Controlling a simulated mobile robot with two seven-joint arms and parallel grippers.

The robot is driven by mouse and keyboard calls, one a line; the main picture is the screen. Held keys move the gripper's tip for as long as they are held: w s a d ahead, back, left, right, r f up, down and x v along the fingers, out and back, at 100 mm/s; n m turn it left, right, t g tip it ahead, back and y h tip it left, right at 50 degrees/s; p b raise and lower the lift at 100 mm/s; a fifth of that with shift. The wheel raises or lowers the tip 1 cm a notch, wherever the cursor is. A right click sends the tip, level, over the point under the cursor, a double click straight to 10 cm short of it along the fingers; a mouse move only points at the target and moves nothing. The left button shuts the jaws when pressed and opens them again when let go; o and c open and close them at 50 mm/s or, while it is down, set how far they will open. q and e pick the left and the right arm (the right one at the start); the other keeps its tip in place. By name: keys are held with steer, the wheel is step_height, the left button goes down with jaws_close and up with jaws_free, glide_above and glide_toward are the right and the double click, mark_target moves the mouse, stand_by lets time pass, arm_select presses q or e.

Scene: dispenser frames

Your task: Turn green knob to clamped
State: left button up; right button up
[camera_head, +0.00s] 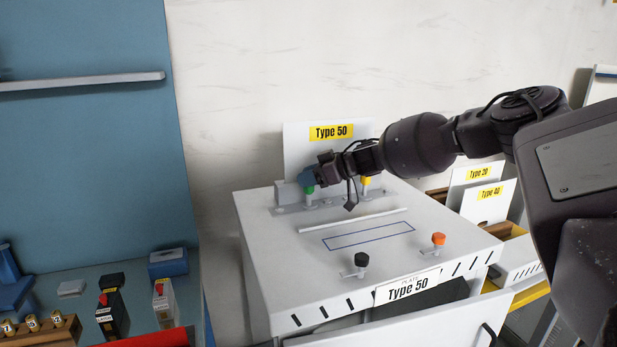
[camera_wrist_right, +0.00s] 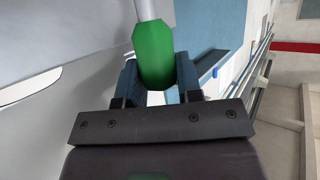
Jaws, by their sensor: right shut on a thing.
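The green knob (camera_head: 309,190) is at the back left of the white dispenser top, mostly hidden behind my right gripper (camera_head: 307,178). In the right wrist view the green knob (camera_wrist_right: 153,55) sits on a pale shaft, between the two blue fingers of my right gripper (camera_wrist_right: 156,75). The fingers are shut on the knob from both sides. No clamp label is readable near the knob, so its setting cannot be read. My left gripper is not in view.
A yellow knob (camera_head: 366,181) stands right of the green one. A black knob (camera_head: 361,260) and an orange knob (camera_head: 438,239) are at the front. A "Type 50" sign (camera_head: 331,132) stands behind. A blue bench with small devices is at left.

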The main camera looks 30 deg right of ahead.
steer(key=n+g+y, duration=0.2)
steer(key=n, duration=0.1)
steer(key=shift+f+g+y, duration=0.1)
steer(key=shift+g+y, duration=0.2)
steer(key=shift+g, duration=0.1)
steer(key=shift+n+g+y, duration=0.8)
steer(key=shift+n+g, duration=0.6)
steer(key=shift+n, duration=0.1)
steer(key=shift+g, duration=0.3)
steer(key=o, duration=0.9)
steer(key=shift+o, duration=0.2)
steer(key=b+v, duration=0.1)
steer(key=v, duration=1)
steer(key=shift+b, duration=0.3)
steer(key=shift+a, duration=0.1)
steer(key=shift+s+f, duration=0.1)
